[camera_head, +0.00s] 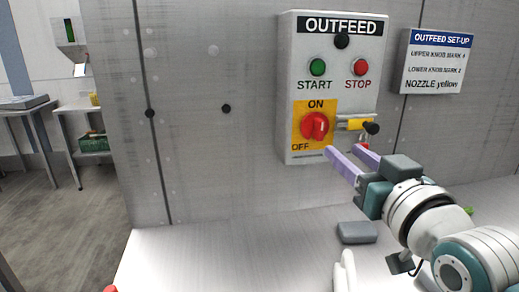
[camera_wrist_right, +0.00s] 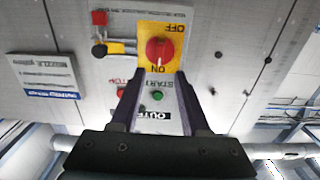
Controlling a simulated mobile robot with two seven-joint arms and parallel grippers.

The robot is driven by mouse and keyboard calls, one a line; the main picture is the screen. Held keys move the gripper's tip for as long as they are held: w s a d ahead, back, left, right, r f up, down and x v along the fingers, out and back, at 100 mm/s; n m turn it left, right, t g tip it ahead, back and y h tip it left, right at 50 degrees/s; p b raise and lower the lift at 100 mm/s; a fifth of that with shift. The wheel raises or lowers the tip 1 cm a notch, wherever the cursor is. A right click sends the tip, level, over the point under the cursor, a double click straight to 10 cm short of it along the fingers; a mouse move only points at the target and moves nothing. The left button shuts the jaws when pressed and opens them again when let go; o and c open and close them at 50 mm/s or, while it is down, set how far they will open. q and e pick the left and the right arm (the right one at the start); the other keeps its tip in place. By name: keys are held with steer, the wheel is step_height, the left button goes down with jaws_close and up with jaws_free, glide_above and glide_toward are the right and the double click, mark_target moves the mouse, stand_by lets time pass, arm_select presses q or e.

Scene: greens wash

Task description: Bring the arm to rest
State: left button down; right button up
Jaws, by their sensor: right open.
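My right gripper (camera_head: 341,150) is open and empty in front of the lower part of the outfeed panel (camera_head: 290,60). Its two purple fingers point up and left toward the wall. In the right wrist view the gripper (camera_wrist_right: 155,90) spreads around empty space, and the panel appears upside down behind it. The red rotary knob (camera_head: 315,126) sits on a yellow plate marked ON and OFF; it also shows in the right wrist view (camera_wrist_right: 159,50). The fingertips appear near the knob, with no contact visible. My left gripper is not in view.
The panel has a green START button (camera_head: 318,67), a red STOP button (camera_head: 361,68) and a yellow fitting (camera_head: 355,124) with a black end. A set-up sign (camera_head: 436,62) hangs to the right. A grey block (camera_head: 357,232) lies on the metal counter (camera_head: 230,255), whose left part is clear.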

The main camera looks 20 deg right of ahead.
steer(key=shift+f, duration=0.1)
steer(key=s+a+f+n+g+y+p, duration=0.1)
steer(key=s+a+f+n+g+y, duration=0.2)
steer(key=s, duration=0.5)
steer(key=s+a+f+g, duration=0.3)
steer(key=s+a+g, duration=0.2)
steer(key=s+g, duration=0.15)
steer(key=s+a+f+n+g+y+p, duration=0.1)
steer(key=s+a+f+n+g+y, duration=0.2)
steer(key=s, duration=0.5)
step_height(320, 180, up, 38)
steer(key=s+m+g+h+p, duration=0.1)
steer(key=p, duration=3.6)
steer(key=shift+a+p, duration=0.3)
steer(key=shift+f, duration=0.1)
